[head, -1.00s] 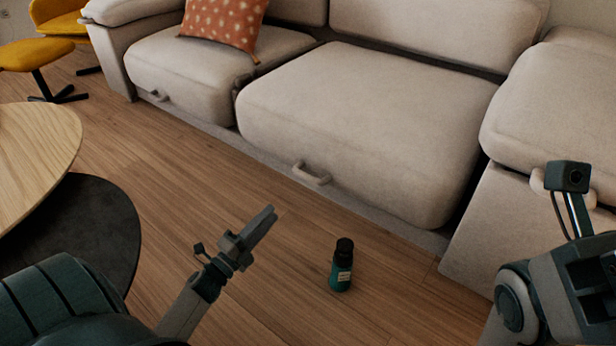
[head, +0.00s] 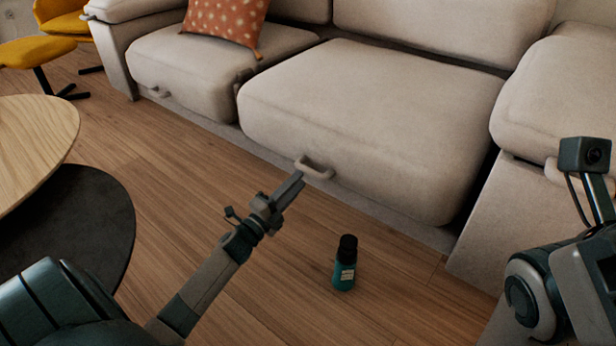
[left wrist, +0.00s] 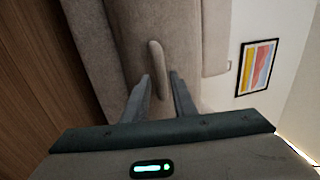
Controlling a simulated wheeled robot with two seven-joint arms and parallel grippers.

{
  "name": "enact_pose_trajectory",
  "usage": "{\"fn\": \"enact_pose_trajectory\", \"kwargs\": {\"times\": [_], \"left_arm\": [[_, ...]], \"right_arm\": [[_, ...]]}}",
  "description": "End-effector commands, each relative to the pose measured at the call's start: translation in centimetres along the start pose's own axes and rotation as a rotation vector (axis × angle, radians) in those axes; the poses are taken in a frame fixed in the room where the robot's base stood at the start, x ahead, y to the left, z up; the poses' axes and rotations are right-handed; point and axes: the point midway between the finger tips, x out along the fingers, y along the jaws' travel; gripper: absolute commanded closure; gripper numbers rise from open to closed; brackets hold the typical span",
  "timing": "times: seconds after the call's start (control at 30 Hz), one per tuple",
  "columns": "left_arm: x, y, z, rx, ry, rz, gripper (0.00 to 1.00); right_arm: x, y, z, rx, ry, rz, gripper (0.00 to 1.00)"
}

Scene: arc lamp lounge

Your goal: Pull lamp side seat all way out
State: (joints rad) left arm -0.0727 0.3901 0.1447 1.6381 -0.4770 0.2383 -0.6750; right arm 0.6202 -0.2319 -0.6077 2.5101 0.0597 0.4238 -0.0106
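The beige sofa's middle seat (head: 370,120) has a pale bar handle (head: 315,167) low on its front. My left gripper (head: 297,182) is at this handle, just left of and below it in the head view. In the left wrist view the handle (left wrist: 157,68) stands just beyond and between the fingertips (left wrist: 160,82), which are apart. I cannot tell whether they touch it. Another seat (head: 205,65) on the left has its own handle (head: 158,91). No lamp shows, so its side is unclear. My right arm is at the right edge; its fingers are out of frame.
A round wood table (head: 35,145) and a dark lower one (head: 85,225) are at left. Yellow chairs (head: 62,28) are behind. The right sofa section (head: 560,95) juts forward.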

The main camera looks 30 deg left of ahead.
Motion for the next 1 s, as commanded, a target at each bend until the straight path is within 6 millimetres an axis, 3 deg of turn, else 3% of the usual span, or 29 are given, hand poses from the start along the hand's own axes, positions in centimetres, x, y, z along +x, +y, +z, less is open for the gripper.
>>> {"fn": "enact_pose_trajectory", "kwargs": {"times": [0.1,0.33,0.8,0.83,0.93,1.0], "left_arm": [[2.1,0.2,0.0,0.002,0.002,-0.003,0.75],[4.9,0.2,0.0,0.001,0.001,-0.001,0.75],[5.9,0.0,0.0,0.000,0.001,0.000,0.75],[5.9,0.0,0.0,0.000,0.001,0.000,0.78],[5.9,0.0,0.0,0.000,0.000,0.000,1.00],[5.9,0.0,0.0,0.000,0.000,0.000,1.00]], "right_arm": [[-0.7,-0.1,-0.5,-0.001,0.006,-0.002,0.40],[-0.9,-0.4,-0.7,0.008,0.008,-0.012,0.40],[-0.8,-0.5,-0.7,0.010,0.008,-0.018,0.40],[-0.8,-0.5,-0.7,0.010,0.008,-0.018,0.40],[-0.8,-0.5,-0.7,0.010,0.008,-0.017,0.40],[-0.8,-0.5,-0.7,0.009,0.009,-0.017,0.40]]}}
